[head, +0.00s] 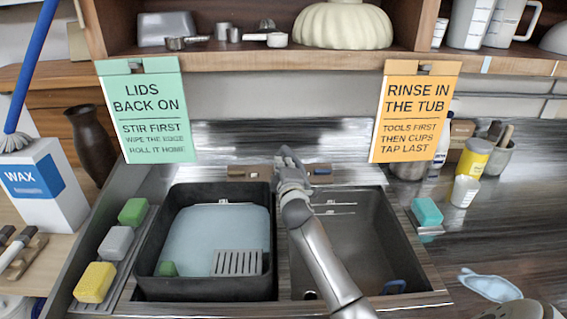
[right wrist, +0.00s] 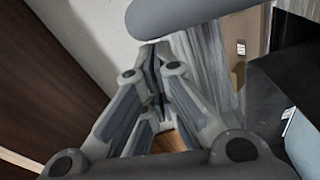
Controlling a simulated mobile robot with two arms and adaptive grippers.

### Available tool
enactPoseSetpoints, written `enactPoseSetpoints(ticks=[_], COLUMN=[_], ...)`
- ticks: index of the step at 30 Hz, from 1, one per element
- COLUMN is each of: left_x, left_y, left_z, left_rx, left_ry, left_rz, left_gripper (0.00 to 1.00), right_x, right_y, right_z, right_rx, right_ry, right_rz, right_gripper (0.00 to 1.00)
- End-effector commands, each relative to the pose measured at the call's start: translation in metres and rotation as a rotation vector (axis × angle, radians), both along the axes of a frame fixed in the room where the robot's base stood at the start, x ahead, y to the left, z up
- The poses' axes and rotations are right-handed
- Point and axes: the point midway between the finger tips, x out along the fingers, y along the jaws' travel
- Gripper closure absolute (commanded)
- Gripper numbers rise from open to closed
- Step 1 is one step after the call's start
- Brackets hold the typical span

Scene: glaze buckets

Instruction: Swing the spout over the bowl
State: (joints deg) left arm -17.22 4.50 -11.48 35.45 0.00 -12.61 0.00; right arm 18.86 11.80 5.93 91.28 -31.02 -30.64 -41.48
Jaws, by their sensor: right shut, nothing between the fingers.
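My right gripper (head: 287,153) reaches over the divider of the double sink to the back ledge. Its fingers are closed together and empty. In the right wrist view the closed fingertips (right wrist: 152,62) sit just below a thick grey rounded bar (right wrist: 195,14), which may be the spout; I cannot tell whether they touch. In the head view my gripper and arm cover the middle of the ledge, and I cannot make out the spout there. The left bowl holds a dark tub (head: 148,240) of pale blue water. My left gripper is not in view.
A green sign (head: 143,115) and an orange sign (head: 415,110) hang from the shelf above. Sponges (head: 95,282) lie left of the tub.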

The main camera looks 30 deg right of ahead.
Motion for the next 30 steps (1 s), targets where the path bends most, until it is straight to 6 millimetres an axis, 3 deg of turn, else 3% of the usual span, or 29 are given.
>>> enactPoseSetpoints(ticks=[8,19,24,30], left_x=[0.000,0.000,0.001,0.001], left_y=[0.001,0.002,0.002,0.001], left_z=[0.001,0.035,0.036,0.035], left_rx=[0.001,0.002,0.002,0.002], left_ry=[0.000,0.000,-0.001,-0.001], left_rz=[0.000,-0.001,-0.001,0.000], left_gripper=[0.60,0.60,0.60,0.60], right_x=[0.000,-0.010,-0.015,-0.015], right_y=[-0.001,-0.024,-0.038,-0.039], right_z=[0.000,0.003,0.000,0.000], right_rx=[-0.001,-0.006,-0.001,0.000], right_ry=[0.000,0.004,0.001,0.000], right_rz=[0.001,0.125,0.133,0.133], right_gripper=[1.00,1.00,1.00,1.00])
